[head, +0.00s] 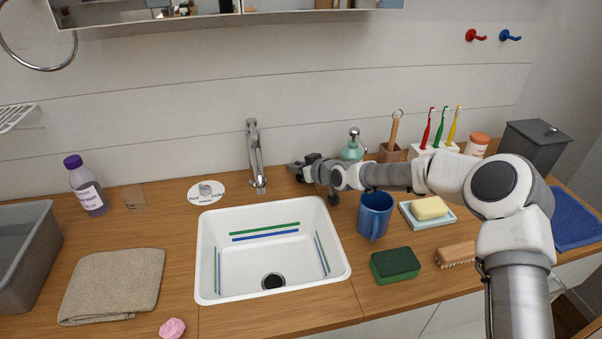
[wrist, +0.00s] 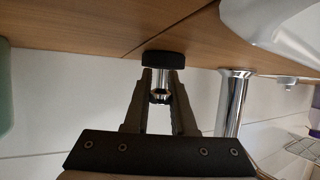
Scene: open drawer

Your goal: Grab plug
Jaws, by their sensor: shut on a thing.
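The plug (wrist: 163,60), a black disc with a shiny metal stem, shows in the wrist view. My gripper (wrist: 161,88) is shut on its stem, with one finger on each side and the black disc beyond the fingertips. In the head view, my gripper (head: 294,169) is behind the sink, to the right of the faucet. The plug is too small to make out there. In the wrist view, the disc is close to the wooden counter; I cannot tell whether it touches.
The white sink (head: 212,232) with a dark drain lies in front of my gripper. The faucet (head: 255,158) stands left of it. A blue mug (head: 375,212), a green soap dispenser (head: 353,150) and a soap dish (head: 412,222) are to its right. The counter's front left has a towel (head: 112,284).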

